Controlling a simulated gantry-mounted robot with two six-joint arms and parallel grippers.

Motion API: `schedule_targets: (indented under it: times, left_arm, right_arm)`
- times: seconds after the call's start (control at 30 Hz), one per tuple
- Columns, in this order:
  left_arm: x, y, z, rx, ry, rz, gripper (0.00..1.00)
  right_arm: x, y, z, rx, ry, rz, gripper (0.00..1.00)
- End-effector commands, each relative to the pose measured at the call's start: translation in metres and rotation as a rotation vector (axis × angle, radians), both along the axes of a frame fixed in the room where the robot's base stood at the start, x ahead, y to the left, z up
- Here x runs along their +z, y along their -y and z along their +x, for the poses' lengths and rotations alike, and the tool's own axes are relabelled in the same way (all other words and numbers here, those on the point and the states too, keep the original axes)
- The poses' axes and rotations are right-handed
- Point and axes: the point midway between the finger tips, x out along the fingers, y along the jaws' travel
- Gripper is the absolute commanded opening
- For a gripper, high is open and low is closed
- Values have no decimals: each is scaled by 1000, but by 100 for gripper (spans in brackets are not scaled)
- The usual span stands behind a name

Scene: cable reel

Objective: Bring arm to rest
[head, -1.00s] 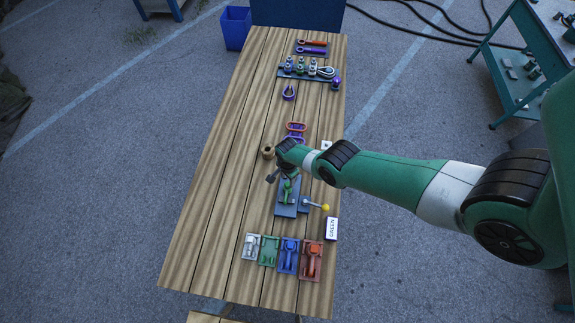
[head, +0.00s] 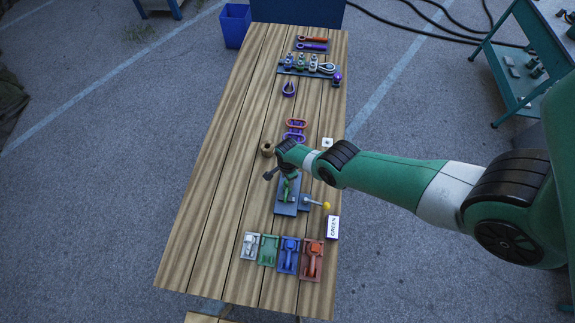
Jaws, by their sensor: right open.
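My right arm reaches in from the right over the wooden table (head: 215,180). Its gripper (head: 276,177) is small in the head view and points down-left, open, above the dark blue base plate (head: 287,207) near the table's middle. A green part (head: 287,188) shows on that plate, close under the gripper; whether they touch cannot be told. My left gripper is not in view.
A yellow-tipped lever (head: 325,205) and a box marked GREEN (head: 333,227) sit right of the plate. Four coloured clamps, including a red one (head: 312,260), lie in front. The table's left side is clear.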

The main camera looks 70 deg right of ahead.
Motion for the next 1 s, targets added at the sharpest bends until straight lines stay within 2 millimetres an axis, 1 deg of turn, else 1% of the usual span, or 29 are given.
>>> schedule_targets:
  times: [0.03, 0.17, 0.43, 0.47, 0.5, 0.57, 0.6, 0.73, 1.0]
  left_arm:
    - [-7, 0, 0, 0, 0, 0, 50]
    - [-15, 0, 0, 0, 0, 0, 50]
    - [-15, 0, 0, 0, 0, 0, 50]
    - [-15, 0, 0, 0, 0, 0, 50]
    - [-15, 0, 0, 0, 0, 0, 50]
    - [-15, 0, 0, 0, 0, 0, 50]
    - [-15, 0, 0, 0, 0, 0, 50]
    - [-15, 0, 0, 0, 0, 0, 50]
    - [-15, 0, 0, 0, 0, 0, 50]
  right_arm:
    - [-7, 0, 0, 0, 0, 0, 52]
    - [-15, 0, 0, 0, 0, 0, 52]
    - [-15, 0, 0, 0, 0, 0, 52]
    - [-15, 0, 0, 0, 0, 0, 49]
    - [-15, 0, 0, 0, 0, 0, 42]
    - [-15, 0, 0, 0, 0, 0, 31]
    - [-15, 0, 0, 0, 0, 0, 24]
    - [-15, 0, 0, 0, 0, 0, 0]
    - [-15, 0, 0, 1, 0, 0, 0]
